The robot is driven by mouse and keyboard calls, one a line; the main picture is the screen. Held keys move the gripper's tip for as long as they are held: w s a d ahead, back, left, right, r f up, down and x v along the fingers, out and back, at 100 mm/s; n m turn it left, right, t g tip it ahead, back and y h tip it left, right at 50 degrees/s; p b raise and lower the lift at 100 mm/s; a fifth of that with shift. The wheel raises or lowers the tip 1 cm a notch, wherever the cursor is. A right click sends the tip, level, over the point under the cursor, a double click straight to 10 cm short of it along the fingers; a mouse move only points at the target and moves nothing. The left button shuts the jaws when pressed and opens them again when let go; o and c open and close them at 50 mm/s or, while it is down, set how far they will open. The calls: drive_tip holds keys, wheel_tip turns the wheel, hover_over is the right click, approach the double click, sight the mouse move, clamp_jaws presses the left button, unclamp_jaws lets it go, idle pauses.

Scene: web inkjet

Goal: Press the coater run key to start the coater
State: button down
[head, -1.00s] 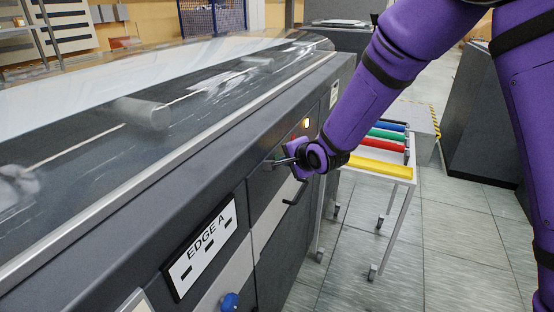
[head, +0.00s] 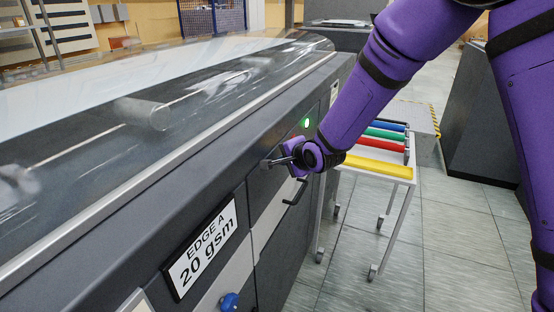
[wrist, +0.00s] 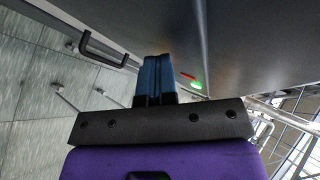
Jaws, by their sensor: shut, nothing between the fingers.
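The coater (head: 120,215) is a long dark grey machine with a clear cover, and a lamp (head: 307,123) on its front panel glows green. A sign on the front (head: 202,246) reads "EDGE A 20 gsm". My gripper (head: 268,164) is shut and empty, its tips at the front panel below the lamp. I cannot tell whether they touch the panel. The run key is not clearly visible and may be hidden by my gripper. In the wrist view the blue fingers (wrist: 154,78) are together, with a red mark (wrist: 187,76) and a green glow (wrist: 196,86) beside them.
A black handle (head: 295,192) sticks out below my gripper. A blue knob (head: 229,301) is lower on the front. A white wheeled cart (head: 392,195) carries coloured rollers to the right.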

drive_tip(key=shift+s+d, duration=0.3)
drive_tip(key=shift+d, duration=0.5)
drive_tip(key=shift+s+d, duration=0.3)
drive_tip(key=shift+d, duration=0.5)
drive_tip(key=shift+s+d, duration=0.25)
drive_tip(key=shift+d, duration=0.5)
drive_tip(key=shift+s+d, duration=0.3)
drive_tip(key=shift+d, duration=0.5)
